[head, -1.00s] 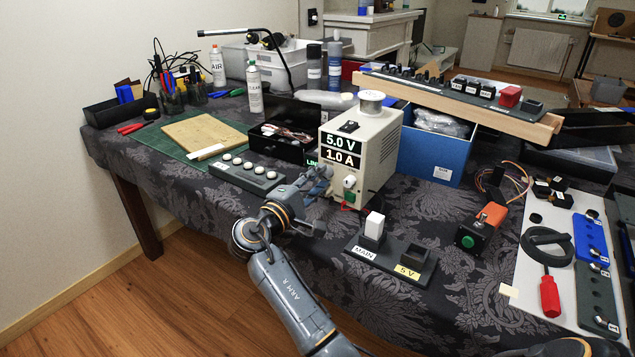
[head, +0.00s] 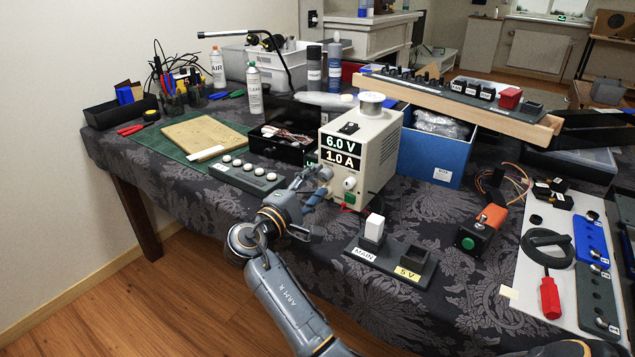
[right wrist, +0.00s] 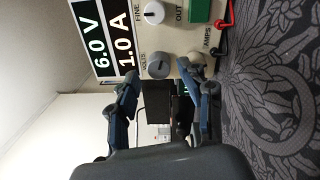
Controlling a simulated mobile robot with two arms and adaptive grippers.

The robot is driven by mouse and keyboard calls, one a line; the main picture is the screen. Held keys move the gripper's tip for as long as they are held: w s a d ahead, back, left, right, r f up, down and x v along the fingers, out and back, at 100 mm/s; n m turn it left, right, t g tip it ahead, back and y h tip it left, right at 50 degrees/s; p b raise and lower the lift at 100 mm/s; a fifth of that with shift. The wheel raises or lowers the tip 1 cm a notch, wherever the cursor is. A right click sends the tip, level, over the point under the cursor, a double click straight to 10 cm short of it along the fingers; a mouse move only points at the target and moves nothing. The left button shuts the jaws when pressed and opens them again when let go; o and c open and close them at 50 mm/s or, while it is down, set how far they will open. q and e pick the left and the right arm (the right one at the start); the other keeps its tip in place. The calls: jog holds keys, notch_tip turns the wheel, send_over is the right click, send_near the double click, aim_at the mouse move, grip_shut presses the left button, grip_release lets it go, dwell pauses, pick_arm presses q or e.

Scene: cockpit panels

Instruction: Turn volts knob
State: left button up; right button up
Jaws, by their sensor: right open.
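The cream power supply (head: 377,150) stands on the table and its display reads 6.0 V and 1.0 A. The grey volts knob (right wrist: 159,66) is on its front panel, below the display; my right gripper hides it in the head view. My right gripper (head: 322,184) is at the supply's front. In the right wrist view its open fingers (right wrist: 163,80) lie either side of the volts knob, with gaps showing on both sides. I cannot tell how far the tips reach over it. My left gripper is not in view.
The white fine knob (right wrist: 153,12) and green out button (right wrist: 199,10) are close by on the panel. A grey button strip (head: 245,178) lies left of my right gripper. The MAIN and 5 V switch base (head: 393,262) stands in front of the supply.

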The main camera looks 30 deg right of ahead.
jog(key=v, duration=0.7)
jog(key=shift+r, duration=0.1)
jog(key=shift+a, duration=0.1)
